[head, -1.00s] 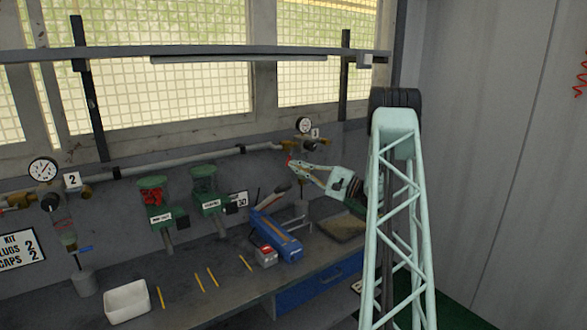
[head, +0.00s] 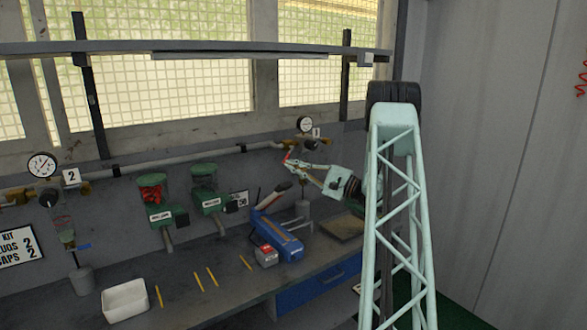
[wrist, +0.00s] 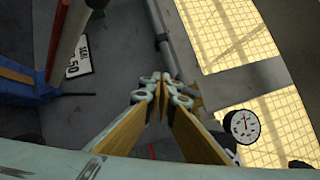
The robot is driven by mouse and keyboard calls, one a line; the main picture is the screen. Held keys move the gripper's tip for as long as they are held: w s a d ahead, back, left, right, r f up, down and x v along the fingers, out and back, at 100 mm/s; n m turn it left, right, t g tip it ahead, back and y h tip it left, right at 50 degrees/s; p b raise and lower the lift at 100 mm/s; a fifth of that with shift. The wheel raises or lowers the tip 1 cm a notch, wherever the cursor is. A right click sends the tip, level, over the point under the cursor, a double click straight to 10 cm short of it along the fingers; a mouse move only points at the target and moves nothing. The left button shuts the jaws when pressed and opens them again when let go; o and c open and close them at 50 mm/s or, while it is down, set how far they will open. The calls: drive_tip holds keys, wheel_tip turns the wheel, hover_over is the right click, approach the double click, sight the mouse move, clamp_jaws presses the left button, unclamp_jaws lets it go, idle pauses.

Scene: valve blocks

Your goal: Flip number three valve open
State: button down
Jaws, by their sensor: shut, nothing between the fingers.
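The valve station at the right end of the pipe has a round gauge (head: 305,124) and a small number plate (head: 316,132), too small to read surely. A small red part (head: 287,156), perhaps the valve's lever, shows below it. My gripper (head: 288,160) is beside this red part; I cannot tell whether they touch. In the wrist view my gripper (wrist: 160,86) has its fingertips together with nothing between them. The gauge also shows there (wrist: 241,126), right of the fingers. A sliver of red (wrist: 152,151) shows between the fingers; the valve body is mostly hidden.
The number 2 station with its gauge (head: 42,165) is at the left. Two green dispensers (head: 160,203) hang mid-wall. A blue tool (head: 277,238) with a raised handle stands below my gripper. A white bin (head: 125,300) and yellow sticks lie on the bench.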

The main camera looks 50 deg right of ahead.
sight(285, 159)
drive_tip(key=shift+w+a+r+b, duration=0.25)
drive_tip(key=shift+a+r+b, duration=0.35)
drive_tip(key=shift+a+b, duration=0.25)
drive_tip(key=shift+w+a+r+b, duration=0.2)
drive_tip(key=shift+a+r+b, duration=0.4)
drive_tip(key=shift+b, duration=0.3)
drive_tip(key=shift+w+a+r+b, duration=0.1)
drive_tip(key=shift+a+r+b, duration=0.2)
drive_tip(key=shift+r, duration=0.1)
idle(0.4)
drive_tip(key=shift+f, duration=0.15)
idle(0.5)
drive_tip(key=s+a+f+b, duration=0.1)
drive_tip(key=s+f, duration=0.8)
drive_tip(key=shift+b, duration=0.3)
idle(0.5)
drive_tip(key=shift+s+a+f, duration=0.1)
drive_tip(key=shift+f, duration=0.05)
idle(0.5)
